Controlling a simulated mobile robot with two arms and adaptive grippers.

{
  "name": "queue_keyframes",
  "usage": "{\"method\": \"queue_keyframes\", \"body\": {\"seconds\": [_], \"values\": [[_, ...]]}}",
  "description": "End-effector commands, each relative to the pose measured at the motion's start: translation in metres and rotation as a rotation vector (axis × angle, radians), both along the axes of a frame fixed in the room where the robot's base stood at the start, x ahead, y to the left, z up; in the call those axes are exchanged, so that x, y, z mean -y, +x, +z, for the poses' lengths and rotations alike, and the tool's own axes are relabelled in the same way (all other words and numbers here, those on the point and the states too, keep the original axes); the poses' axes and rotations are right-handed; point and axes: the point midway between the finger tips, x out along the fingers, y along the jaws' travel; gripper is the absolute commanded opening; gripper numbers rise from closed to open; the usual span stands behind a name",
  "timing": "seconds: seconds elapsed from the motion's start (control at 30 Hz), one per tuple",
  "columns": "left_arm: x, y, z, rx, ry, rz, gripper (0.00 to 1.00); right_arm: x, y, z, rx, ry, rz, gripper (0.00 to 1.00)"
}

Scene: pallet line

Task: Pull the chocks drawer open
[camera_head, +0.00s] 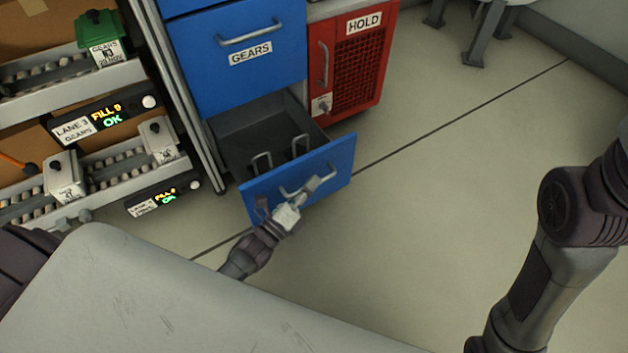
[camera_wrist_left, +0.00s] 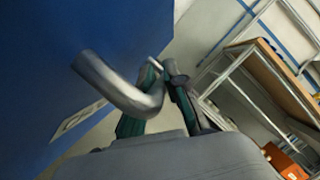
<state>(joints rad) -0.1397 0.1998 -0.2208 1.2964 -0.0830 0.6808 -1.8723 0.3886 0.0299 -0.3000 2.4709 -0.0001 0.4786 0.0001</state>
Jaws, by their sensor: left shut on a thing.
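The blue bottom drawer (camera_head: 333,164) is pulled out from the cabinet, and its dark inside shows with metal brackets (camera_head: 262,163) in it. My left gripper (camera_head: 306,192) is at its front, shut on the drawer handle (camera_head: 290,193). In the left wrist view the bent metal handle (camera_wrist_left: 120,88) passes at the fingers of my left gripper (camera_wrist_left: 160,85), close to the blue drawer front (camera_wrist_left: 60,60). The drawer's label is hidden in the head view and unreadable in the wrist view. My right gripper is out of view; only my right arm shows at the right.
The closed GEARS drawer (camera_head: 240,75) is above. A red HOLD cabinet (camera_head: 362,60) stands to its right. Roller lanes with a green box (camera_head: 103,40) and pale boxes (camera_head: 64,176) are at left. The floor (camera_head: 440,190) right of the drawer is clear.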

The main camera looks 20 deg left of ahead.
Motion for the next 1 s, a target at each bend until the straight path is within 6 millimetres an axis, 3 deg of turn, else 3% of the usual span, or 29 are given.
{"method": "queue_keyframes", "body": {"seconds": [0.47, 0.5, 0.53, 0.83, 1.0], "values": [[-0.001, -0.001, -0.001, -0.002, 0.001, 0.002, 0.00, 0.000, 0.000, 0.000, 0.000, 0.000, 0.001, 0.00], [-0.001, -0.001, -0.001, -0.002, 0.001, 0.002, 0.19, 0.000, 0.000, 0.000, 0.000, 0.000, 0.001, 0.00], [-0.001, -0.001, -0.001, -0.002, 0.001, 0.002, 0.23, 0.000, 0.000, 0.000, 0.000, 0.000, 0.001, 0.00], [-0.001, -0.001, -0.001, -0.001, 0.001, 0.001, 0.23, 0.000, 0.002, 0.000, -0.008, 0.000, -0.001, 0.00], [-0.007, -0.018, -0.005, -0.003, 0.001, 0.002, 0.23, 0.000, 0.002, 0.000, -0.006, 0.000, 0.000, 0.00]]}}
